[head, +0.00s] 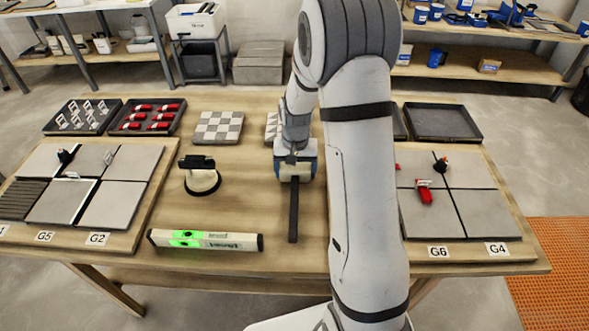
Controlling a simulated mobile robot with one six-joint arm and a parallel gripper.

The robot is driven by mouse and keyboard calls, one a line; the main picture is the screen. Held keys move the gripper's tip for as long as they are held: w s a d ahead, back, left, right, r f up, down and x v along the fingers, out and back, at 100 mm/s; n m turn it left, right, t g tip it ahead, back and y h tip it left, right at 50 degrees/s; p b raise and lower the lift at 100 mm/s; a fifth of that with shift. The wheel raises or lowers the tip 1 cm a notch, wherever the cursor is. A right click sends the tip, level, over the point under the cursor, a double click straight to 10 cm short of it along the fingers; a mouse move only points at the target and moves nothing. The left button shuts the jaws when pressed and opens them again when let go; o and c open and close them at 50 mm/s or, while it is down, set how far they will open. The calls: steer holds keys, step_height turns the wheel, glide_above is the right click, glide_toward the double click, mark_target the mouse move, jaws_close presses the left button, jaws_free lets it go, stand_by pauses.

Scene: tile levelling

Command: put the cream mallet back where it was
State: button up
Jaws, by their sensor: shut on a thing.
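My gripper (295,174) is over the middle of the wooden table, between the tile boards. It is shut on the mallet (293,212), whose straight dark handle points from the jaws toward the table's front edge. The mallet's head is mostly hidden at the gripper, and its cream colour is hard to make out. I cannot tell whether the mallet touches the table or hangs just above it.
A green-lit spirit level (205,240) and a suction cup (201,177) are left of the mallet. Tile boards (146,215) with grey tiles flank it. Trays of clips (82,117) and red wedges (146,116) stand behind. My arm hides table on the right. An empty dark tray (442,122) is back right.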

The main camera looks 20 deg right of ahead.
steer(key=o, duration=1.4)
steer(key=shift+c, duration=0.2)
step_height(320, 180, up, 8)
steer(key=shift+f, duration=0.15)
steer(key=shift+s+r, duration=0.1)
steer(key=shift+r, duration=0.2)
steer(key=s+a+r+n+t, duration=0.1)
steer(key=s+r, duration=0.5)
steer(key=s, duration=0.5)
steer(key=s+a+r+n+t+p, duration=0.1)
steer(key=s+a+r+n, duration=0.1)
steer(key=s+r, duration=0.4)
steer(key=s, duration=0.5)
steer(key=shift+s+r+n+t, duration=0.15)
steer(key=shift+s+n+t, duration=0.15)
